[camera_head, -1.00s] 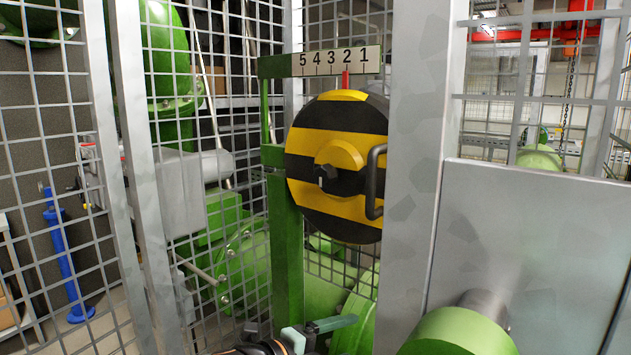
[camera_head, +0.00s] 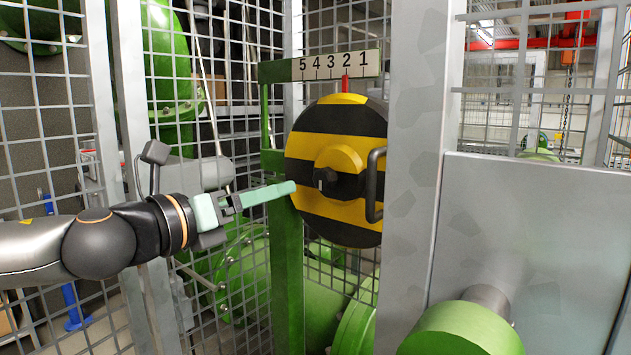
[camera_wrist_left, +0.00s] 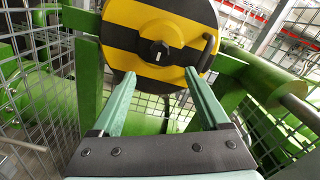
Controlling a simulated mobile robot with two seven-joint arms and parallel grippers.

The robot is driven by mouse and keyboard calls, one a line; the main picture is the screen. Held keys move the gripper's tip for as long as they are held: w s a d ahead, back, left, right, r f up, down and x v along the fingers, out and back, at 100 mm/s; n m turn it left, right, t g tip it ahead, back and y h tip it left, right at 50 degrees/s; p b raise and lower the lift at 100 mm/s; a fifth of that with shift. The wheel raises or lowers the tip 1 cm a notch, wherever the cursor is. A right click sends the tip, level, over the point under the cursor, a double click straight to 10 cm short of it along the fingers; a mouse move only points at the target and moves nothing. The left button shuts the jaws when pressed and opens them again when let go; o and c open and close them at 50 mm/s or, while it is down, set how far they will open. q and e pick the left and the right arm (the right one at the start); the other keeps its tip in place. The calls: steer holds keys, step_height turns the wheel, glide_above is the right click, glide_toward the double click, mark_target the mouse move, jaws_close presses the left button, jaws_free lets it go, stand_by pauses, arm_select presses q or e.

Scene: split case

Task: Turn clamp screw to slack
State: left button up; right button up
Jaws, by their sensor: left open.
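A round disc with black and yellow stripes (camera_head: 340,215) hangs beside a green post. At its hub sits a black knob with a small white mark, seemingly the clamp screw (camera_head: 325,179); it also shows in the left wrist view (camera_wrist_left: 159,52). A black handle (camera_head: 374,185) is fixed near the disc's right edge. My left gripper (camera_head: 285,190) is at the disc's left edge, apart from the knob. In the left wrist view its two pale green fingers (camera_wrist_left: 161,76) are spread with nothing between them, below the knob. My right gripper does not show.
A white scale numbered 5 to 1 (camera_head: 336,65) stands above the disc, with a red pointer (camera_head: 346,84) near 2. Wire mesh panels, a wide grey post (camera_head: 418,150) and a grey plate (camera_head: 540,230) flank the disc. A green cylinder (camera_head: 465,330) juts out at lower right.

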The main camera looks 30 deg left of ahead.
arm_select(q)
steer(key=p, duration=0.2)
glide_toward(320, 179)
steer(key=w, duration=0.1)
steer(key=shift+w+d+r+p, duration=0.1)
steer(key=shift+w+d+p, duration=0.1)
steer(key=shift+w+p, duration=0.75)
steer(key=shift+w+d+p, duration=0.25)
steer(key=shift+w+p, duration=0.5)
steer(key=shift+w, duration=0.4)
steer(key=shift+w+a+p, duration=0.1)
steer(key=shift+w+p, duration=0.45)
steer(key=shift+p, duration=0.3)
steer(key=shift+w+a+f, duration=0.15)
steer(key=shift+w+f, duration=0.05)
steer(key=shift+w, duration=0.05)
steer(key=shift+w+b, duration=0.2)
steer(key=shift+b, duration=0.15)
steer(key=shift+w+r, duration=0.1)
steer(key=shift+w, duration=0.65)
steer(key=shift+d, duration=0.25)
steer(key=shift+c, duration=0.3)
